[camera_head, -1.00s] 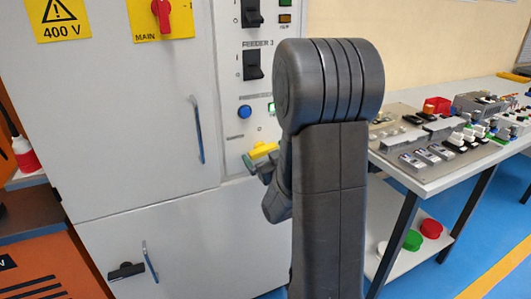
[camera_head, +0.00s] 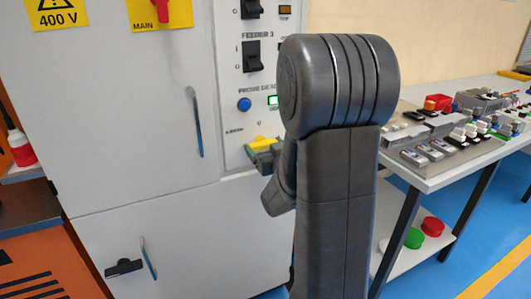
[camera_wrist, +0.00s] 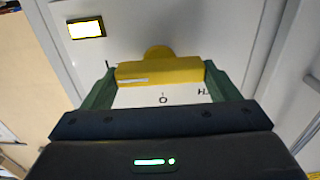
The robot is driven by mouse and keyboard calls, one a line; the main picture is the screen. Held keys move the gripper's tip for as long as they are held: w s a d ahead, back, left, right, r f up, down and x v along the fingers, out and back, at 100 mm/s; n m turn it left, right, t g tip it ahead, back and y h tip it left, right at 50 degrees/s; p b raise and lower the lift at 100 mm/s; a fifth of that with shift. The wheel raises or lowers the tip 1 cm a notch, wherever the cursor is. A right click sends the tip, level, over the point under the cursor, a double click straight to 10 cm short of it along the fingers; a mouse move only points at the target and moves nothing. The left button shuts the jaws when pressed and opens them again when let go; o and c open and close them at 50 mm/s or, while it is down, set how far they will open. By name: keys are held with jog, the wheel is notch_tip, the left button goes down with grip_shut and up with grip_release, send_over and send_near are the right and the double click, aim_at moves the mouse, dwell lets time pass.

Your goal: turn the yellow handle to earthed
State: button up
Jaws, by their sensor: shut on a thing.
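The yellow handle (camera_head: 262,143) is on the lower part of the cabinet's control strip, below a blue button. It is a bar on a round yellow hub, and it also shows in the wrist view (camera_wrist: 158,71), lying nearly level across that picture. My gripper (camera_wrist: 160,80) is shut on it, with a green finger at each end of the bar. In the head view my gripper (camera_head: 264,153) is partly hidden behind my arm. Lettering beside the handle is only partly readable, and I cannot tell which position the handle marks.
The blue button (camera_head: 244,104) and a green-lit indicator (camera_head: 273,100) sit above the handle. A bench (camera_head: 432,175) with parts is at right.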

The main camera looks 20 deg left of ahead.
dwell(0.3)
jog(key=o, duration=0.9)
jog(key=shift+d, duration=0.1)
jog(key=v, duration=1.3)
jog(key=shift+s+d, duration=0.15)
jog(key=shift+s, duration=0.15)
jog(key=shift+w, duration=0.1)
